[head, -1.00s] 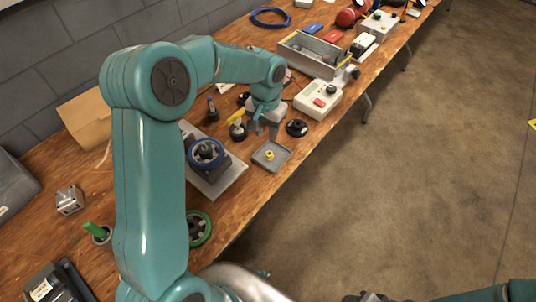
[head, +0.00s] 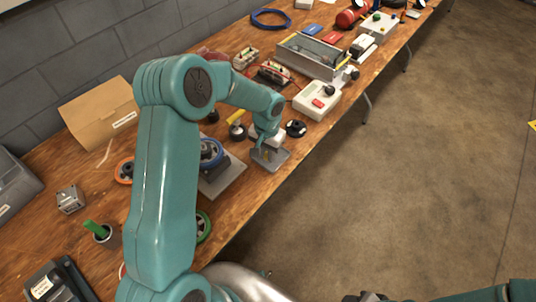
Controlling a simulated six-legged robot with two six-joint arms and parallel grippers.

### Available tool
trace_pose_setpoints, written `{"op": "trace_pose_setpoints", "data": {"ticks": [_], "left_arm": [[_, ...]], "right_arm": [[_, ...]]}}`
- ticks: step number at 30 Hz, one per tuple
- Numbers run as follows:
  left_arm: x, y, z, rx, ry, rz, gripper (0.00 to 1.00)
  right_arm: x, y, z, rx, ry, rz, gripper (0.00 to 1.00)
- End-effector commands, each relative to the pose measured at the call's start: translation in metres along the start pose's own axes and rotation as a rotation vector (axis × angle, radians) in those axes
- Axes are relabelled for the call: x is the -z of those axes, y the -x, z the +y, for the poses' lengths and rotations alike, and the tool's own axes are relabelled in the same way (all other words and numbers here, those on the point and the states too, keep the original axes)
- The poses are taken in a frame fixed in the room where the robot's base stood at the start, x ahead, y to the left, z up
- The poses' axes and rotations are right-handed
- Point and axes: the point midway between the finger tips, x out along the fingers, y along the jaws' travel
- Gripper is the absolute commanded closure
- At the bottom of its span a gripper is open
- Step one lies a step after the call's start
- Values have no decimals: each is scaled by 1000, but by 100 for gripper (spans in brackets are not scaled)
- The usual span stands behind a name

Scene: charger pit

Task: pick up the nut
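The small yellow nut (head: 267,155) is in the shallow grey square tray (head: 281,161) near the table's front edge, mostly hidden by my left gripper. My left gripper (head: 267,153) points down over the tray, with its fingers on either side of the nut. A gap shows between the fingers, so it looks open; contact with the nut cannot be made out. Part of my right arm shows at the bottom right edge. A dark part at the bottom edge may be my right gripper (head: 366,297), cut off by the frame.
A grey plate (head: 228,178) with a blue-ringed part (head: 213,153) stands left of the tray. A black round knob (head: 296,128) and a white box with a red button (head: 316,101) lie behind it. Open floor (head: 400,200) is to the right.

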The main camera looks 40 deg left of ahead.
Motion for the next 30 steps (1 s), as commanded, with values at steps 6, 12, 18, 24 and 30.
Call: {"op": "trace_pose_setpoints", "data": {"ticks": [6,12,18,24,30], "left_arm": [[0,0,0,0,0,0,100],[0,2,0,0,0,1,100],[1,19,0,2,0,4,100],[2,57,0,1,0,7,100],[1,102,0,1,0,6,100]], "right_arm": [[0,0,0,0,0,0,57],[0,0,0,0,0,0,57],[0,0,0,0,0,0,57],[0,0,0,0,0,0,57],[0,0,0,0,0,0,57]]}}
